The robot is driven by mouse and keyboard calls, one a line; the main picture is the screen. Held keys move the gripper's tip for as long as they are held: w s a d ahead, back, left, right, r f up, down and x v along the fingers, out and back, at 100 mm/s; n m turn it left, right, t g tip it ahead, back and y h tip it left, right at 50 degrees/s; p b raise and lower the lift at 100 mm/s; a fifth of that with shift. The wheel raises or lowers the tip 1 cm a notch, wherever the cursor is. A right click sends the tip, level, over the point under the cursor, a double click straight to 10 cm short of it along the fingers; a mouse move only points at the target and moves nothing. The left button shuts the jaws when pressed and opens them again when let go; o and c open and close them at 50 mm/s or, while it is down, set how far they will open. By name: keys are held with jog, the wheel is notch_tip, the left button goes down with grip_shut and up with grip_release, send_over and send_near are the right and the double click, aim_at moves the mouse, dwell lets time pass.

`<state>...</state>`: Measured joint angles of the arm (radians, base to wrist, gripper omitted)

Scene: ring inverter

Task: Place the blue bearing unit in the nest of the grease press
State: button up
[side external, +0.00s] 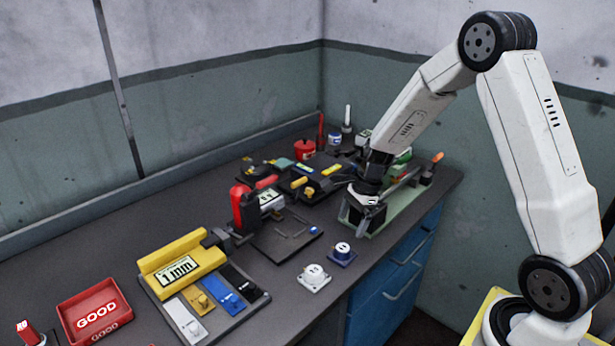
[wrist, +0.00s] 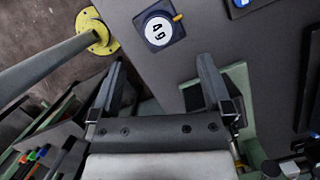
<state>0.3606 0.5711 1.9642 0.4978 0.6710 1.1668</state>
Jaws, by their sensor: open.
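The blue bearing unit (side external: 342,254) stands on the bench near its front edge, a dark blue square base with a round white top. In the wrist view the blue bearing unit (wrist: 151,41) lies beyond my fingertips, with black marks on its white face. My gripper (side external: 370,208) points down over a green-framed fixture at the bench's right end, behind and right of the bearing unit. In the wrist view my gripper (wrist: 160,68) is open with nothing between its fingers. A red upright device (side external: 240,210) beside a dark plate may be the grease press; its nest is not clear.
A white bearing unit (side external: 314,277) stands just left of the blue one. The green-framed fixture (side external: 348,222) is under my gripper. A yellow gauge block (side external: 180,265) and a red GOOD tray (side external: 95,310) are at left. Tools crowd the back.

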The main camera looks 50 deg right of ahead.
aim_at(343, 247)
jog(key=shift+x, duration=1.3)
jog(key=shift+x, duration=2.6)
jog(key=shift+s, duration=0.15)
jog(key=shift+c, duration=0.2)
jog(key=shift+d, duration=0.1)
grip_shut()
